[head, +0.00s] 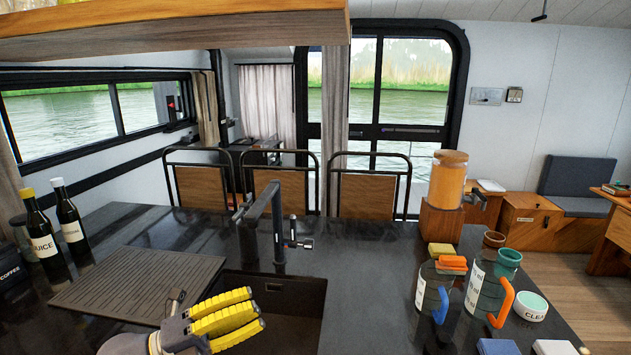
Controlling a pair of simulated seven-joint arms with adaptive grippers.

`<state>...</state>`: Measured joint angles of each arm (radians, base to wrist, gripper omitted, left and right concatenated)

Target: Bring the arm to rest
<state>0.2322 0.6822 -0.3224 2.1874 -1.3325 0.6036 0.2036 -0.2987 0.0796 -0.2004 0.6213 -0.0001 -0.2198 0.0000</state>
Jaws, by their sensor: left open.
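My left gripper (228,318) shows at the bottom of the head view, with yellow ribbed fingers and a grey body. It is open, and I see nothing held in it. It appears over the left front part of the black sink (290,312) and hides part of its rim. How high it is above the counter I cannot tell. My right gripper is not in view.
A black faucet (277,225) rises behind the sink. A ribbed drainboard (130,285) and two dark bottles (70,225) are at left. Glass jugs (482,285), a bowl (530,306) and a drink dispenser (447,185) stand at right. A wooden shelf (180,32) hangs overhead.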

